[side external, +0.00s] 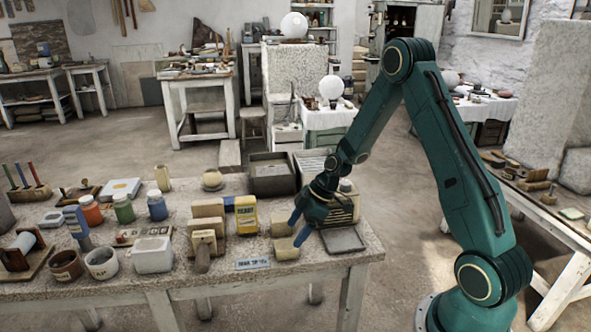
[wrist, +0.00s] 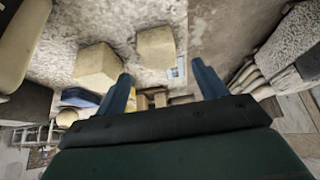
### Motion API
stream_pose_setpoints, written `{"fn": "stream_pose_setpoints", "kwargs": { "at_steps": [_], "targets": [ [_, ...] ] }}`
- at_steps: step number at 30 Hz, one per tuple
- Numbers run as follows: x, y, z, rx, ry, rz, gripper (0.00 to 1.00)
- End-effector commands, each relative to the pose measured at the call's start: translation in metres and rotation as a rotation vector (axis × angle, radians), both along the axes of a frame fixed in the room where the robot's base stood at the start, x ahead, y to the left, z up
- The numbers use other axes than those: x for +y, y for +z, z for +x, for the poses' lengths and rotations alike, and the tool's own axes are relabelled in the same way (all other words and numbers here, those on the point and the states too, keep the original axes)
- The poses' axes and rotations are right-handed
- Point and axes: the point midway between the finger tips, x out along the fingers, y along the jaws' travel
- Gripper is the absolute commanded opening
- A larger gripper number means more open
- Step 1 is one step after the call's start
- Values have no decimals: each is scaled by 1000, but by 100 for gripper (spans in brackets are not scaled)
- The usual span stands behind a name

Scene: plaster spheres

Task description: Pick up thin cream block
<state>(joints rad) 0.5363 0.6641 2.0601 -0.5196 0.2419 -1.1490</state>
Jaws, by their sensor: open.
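Two small cream blocks sit side by side near the front right of the stone-topped table: the rear block (side external: 282,228) and the front block (side external: 285,249). I cannot tell for sure which is the thin cream block. My gripper (side external: 299,227), with blue fingers, is open and empty just to their right. In the wrist view, one cream block (wrist: 157,50) shows beyond and between my fingertips (wrist: 161,71), apart from them. The other cream block (wrist: 97,66) lies to the left, beyond the left finger.
A yellow packet (side external: 246,215) and larger cream blocks (side external: 208,209) stand left of the small blocks. A blue-edged label (side external: 252,263) lies in front. A shallow grey tray (side external: 343,240) is right of my gripper, and a dark bin (side external: 270,178) is behind.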

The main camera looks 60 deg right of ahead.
Motion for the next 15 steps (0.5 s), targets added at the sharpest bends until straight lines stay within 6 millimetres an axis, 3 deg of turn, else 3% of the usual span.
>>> {"fn": "stream_pose_setpoints", "kwargs": {
  "at_steps": [15],
  "targets": [
    [6,-15,6,0,1,0,71]
  ]
}}
